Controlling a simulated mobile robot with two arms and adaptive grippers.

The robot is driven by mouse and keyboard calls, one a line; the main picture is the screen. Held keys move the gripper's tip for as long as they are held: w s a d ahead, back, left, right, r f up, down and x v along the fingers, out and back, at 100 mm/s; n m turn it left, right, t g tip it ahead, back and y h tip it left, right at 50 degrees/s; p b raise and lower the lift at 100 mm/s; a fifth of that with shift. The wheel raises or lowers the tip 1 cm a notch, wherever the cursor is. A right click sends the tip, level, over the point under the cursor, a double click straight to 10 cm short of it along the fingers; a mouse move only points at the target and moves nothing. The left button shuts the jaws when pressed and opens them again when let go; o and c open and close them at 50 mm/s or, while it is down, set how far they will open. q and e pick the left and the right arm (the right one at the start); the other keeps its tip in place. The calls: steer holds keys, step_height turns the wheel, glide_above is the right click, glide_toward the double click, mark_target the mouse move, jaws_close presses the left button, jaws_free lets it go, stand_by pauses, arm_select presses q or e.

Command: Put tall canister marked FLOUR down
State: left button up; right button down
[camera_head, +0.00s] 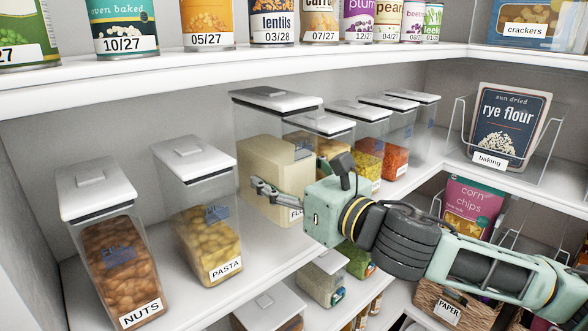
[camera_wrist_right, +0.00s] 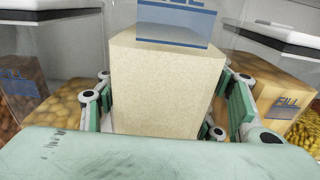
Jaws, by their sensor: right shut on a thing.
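The tall flour canister (camera_head: 270,165) is clear with a white lid and cream-coloured contents. It stands upright at the shelf, between the pasta canister and a row of other canisters; whether its base touches the shelf is hard to tell. Its label is partly hidden by my right gripper (camera_head: 272,190), which comes in from the right at its lower part. In the right wrist view the flour canister (camera_wrist_right: 165,85) fills the space between the fingers, and my right gripper (camera_wrist_right: 168,105) is shut on it. My left gripper is not in view.
The nuts canister (camera_head: 110,250) and pasta canister (camera_head: 203,215) stand to the left on the same shelf (camera_head: 185,285). Several filled canisters (camera_head: 395,140) stand close on the right. Cans line the shelf above.

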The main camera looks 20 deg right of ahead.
steer(key=x, duration=0.2)
steer(key=shift+w+a+r+p, duration=0.1)
steer(key=shift+w+r+p, duration=0.2)
steer(key=shift+w+a+f, duration=0.1)
steer(key=shift+w+f, duration=0.15)
steer(key=shift+f, duration=0.65)
steer(key=shift+s+f, duration=0.15)
steer(key=shift+f, duration=0.65)
step_height(320, 180, down, 3)
steer(key=shift+f, duration=0.1)
steer(key=shift+f+p, duration=0.1)
steer(key=shift+p, duration=0.2)
steer(key=shift+w+f, duration=0.15)
steer(key=shift+w, duration=0.05)
steer(key=shift+f, duration=0.15)
steer(key=shift+c, duration=2.4)
jaws_free()
steer(key=shift+s+f, duration=0.1)
steer(key=shift+f, duration=0.1)
